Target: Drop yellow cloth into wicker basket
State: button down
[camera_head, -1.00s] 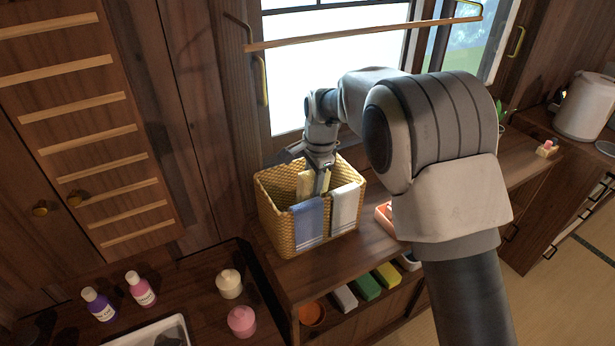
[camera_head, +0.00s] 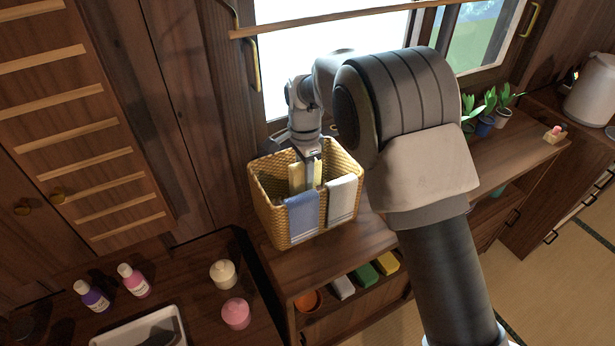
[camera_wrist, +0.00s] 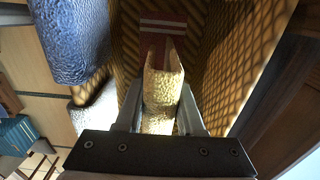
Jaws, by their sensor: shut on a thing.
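The wicker basket (camera_head: 268,207) stands on the wooden counter under the window, with a blue cloth (camera_head: 303,215) and a white cloth (camera_head: 342,199) hung over its front rim. My gripper (camera_head: 309,180) points down inside the basket's mouth. It is shut on the yellow cloth (camera_head: 296,178), which hangs upright between the fingers. In the wrist view the yellow cloth (camera_wrist: 162,90) sits between the two fingers, with the woven basket wall (camera_wrist: 222,70) around it and a dark red striped thing (camera_wrist: 163,25) beyond it. Whether the cloth touches the basket floor cannot be told.
Potted plants (camera_head: 487,122) stand on the counter at right. Bottles (camera_head: 133,281) and jars (camera_head: 236,313) stand on the lower left counter by a white tray (camera_head: 150,330). Folded cloths (camera_head: 364,275) lie on the shelf below. My arm hides part of the counter.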

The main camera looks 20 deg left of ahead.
jog(key=c, duration=0.5)
grip_release()
notch_tip(320, 180, up, 8)
jog(key=shift+f, duration=0.15)
dwell(0.5)
